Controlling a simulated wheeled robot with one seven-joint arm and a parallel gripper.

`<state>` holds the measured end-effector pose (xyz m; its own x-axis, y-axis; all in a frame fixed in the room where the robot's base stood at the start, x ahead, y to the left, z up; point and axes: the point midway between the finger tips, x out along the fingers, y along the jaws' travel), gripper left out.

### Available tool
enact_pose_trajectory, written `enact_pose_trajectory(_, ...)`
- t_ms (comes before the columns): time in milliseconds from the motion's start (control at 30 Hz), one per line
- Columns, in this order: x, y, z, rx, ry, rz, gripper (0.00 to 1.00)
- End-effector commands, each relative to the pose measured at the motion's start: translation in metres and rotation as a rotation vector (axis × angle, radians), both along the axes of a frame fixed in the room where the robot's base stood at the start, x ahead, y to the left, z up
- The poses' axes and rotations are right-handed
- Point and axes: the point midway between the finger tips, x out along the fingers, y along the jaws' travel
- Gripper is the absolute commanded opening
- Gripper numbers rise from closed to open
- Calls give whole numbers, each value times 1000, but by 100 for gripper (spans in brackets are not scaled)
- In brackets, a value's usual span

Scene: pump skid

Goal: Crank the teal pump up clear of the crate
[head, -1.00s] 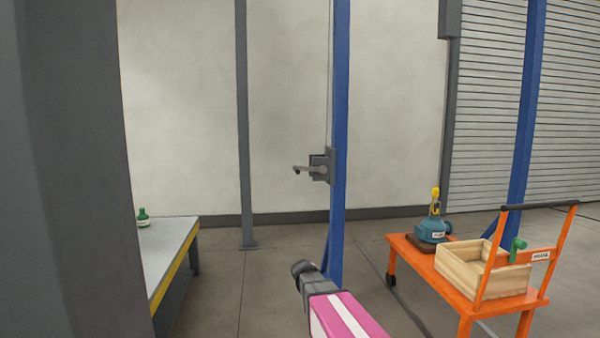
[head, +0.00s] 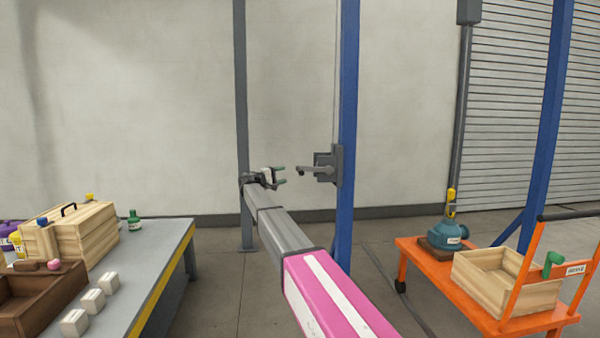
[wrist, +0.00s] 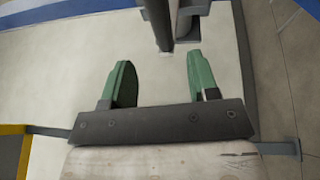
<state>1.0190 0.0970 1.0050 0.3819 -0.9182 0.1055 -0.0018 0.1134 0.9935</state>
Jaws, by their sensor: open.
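The teal pump (head: 449,233) sits low on a dark base on the orange cart, just behind and left of the open wooden crate (head: 482,284). A yellow hook (head: 451,197) is at its top; I cannot tell whether it is latched. The winch (head: 329,167) is on the blue post, with its crank handle (head: 303,169) pointing left. My gripper (head: 281,175) is open and empty, just left of the handle's end. In the wrist view its green fingers (wrist: 161,72) are spread, with the dark crank handle (wrist: 158,25) beyond, between them.
The orange cart (head: 425,275) has a tall push bar at right with a green object (head: 553,264) by it. A grey workbench (head: 150,262) at left holds a wooden box, a brown tray, white blocks and bottles.

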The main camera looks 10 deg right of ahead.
Motion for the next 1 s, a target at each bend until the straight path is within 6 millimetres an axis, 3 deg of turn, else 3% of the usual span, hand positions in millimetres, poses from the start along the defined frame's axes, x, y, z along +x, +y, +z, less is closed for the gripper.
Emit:
enact_pose_trajectory(400, 26, -64, 5, 2, 2, -1, 55)
enact_pose_trajectory(600, 35, -86, 8, 4, 2, 0, 55)
enact_pose_trajectory(1000, 39, -95, 9, 4, 2, 1, 55)
